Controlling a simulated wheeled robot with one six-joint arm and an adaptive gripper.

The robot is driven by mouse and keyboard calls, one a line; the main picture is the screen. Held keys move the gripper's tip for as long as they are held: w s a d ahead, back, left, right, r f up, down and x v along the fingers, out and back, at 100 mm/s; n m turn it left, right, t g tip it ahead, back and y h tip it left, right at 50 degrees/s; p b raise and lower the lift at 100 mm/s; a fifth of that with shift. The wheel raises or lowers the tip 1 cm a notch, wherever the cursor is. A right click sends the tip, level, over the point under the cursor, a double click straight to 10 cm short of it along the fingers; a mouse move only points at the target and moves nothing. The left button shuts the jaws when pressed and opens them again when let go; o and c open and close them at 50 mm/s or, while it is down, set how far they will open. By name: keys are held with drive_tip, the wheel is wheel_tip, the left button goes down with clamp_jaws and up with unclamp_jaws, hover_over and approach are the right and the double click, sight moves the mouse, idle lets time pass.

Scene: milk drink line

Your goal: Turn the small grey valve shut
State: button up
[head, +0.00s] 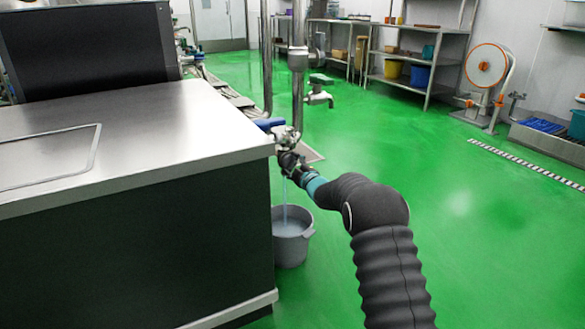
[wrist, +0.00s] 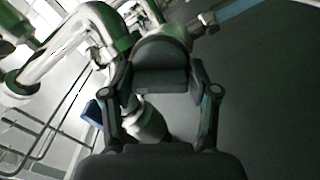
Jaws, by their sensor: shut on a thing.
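The small grey valve shows in the wrist view as a dark grey rounded handle (wrist: 160,55) between my fingertips. My gripper (wrist: 160,80) is shut on it, one finger on each side. In the head view my gripper (head: 288,160) reaches the shiny pipe fittings (head: 284,135) beside the counter corner. There my gripper hides most of the valve, and I cannot tell how far it is turned. A thin pale stream (head: 285,205) runs down below the fittings into a grey bucket (head: 291,245) on the floor.
A steel counter (head: 190,130) with a dark side stands close at left. The green floor (head: 450,220) at right is clear.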

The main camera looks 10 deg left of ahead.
drive_tip(key=m, duration=0.6)
drive_tip(key=m+p, duration=0.2)
drive_tip(key=m, duration=0.3)
drive_tip(key=shift+m, duration=0.4)
idle(0.3)
drive_tip(key=o, duration=1)
drive_tip(key=v, duration=1.2)
